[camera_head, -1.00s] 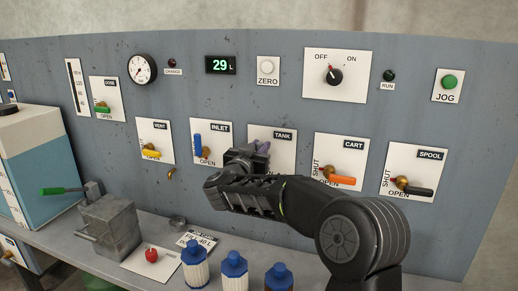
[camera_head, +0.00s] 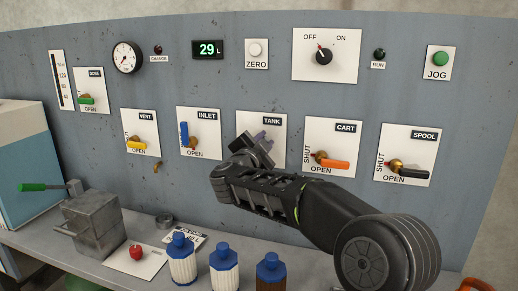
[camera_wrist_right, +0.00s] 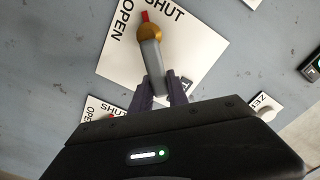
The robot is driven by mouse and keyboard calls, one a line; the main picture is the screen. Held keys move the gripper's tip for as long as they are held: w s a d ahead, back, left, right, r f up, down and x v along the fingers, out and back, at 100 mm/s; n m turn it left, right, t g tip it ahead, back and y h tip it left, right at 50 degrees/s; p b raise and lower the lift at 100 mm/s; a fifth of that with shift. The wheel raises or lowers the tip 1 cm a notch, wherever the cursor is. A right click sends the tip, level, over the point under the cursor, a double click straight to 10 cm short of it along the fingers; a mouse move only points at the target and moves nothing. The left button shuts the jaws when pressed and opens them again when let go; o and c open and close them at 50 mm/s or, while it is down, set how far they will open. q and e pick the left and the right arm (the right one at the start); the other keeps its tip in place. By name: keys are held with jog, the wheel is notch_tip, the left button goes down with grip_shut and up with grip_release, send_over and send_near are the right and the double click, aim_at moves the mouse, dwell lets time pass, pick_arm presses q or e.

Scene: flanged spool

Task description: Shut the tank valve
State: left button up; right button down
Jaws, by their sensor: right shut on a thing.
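The tank valve's white plate (camera_head: 278,155) is on the grey panel, between the inlet and cart plates. My right gripper (camera_head: 262,138) is in front of it and hides its lever in the head view. In the right wrist view my right gripper (camera_wrist_right: 159,90) is shut on the grey tank lever (camera_wrist_right: 151,58), one finger on each side. The lever runs from a brass hub (camera_wrist_right: 150,33) toward the tag corner of the plate. Its red tip (camera_wrist_right: 145,16) points between OPEN and SHUT, closer to SHUT. My left gripper is not in view.
The inlet valve (camera_head: 185,136) with its upright blue lever is close on the left, the cart valve's orange lever (camera_head: 335,164) on the right. Blue-capped bottles (camera_head: 224,262) and a grey metal block (camera_head: 93,228) stand on the shelf below.

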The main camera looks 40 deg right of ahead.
jog(key=shift+s+d+f+m+b, duration=0.2)
jog(key=shift+f+m+b, duration=0.55)
jog(key=shift+m+b, duration=0.7)
jog(key=shift+s+d+f+m+b, duration=0.1)
jog(key=shift+s+f+m+b, duration=0.15)
jog(key=shift+f+m+b, duration=0.85)
jog(key=shift+s+d+f+m+b, duration=0.2)
jog(key=shift+f+m+b, duration=0.2)
jog(key=shift+m+b, duration=1.4)
jog(key=c, duration=1.3)
grip_release()
jog(key=shift+r, duration=0.1)
jog(key=shift+b+v, duration=0.3)
jog(key=shift+v, duration=3.65)
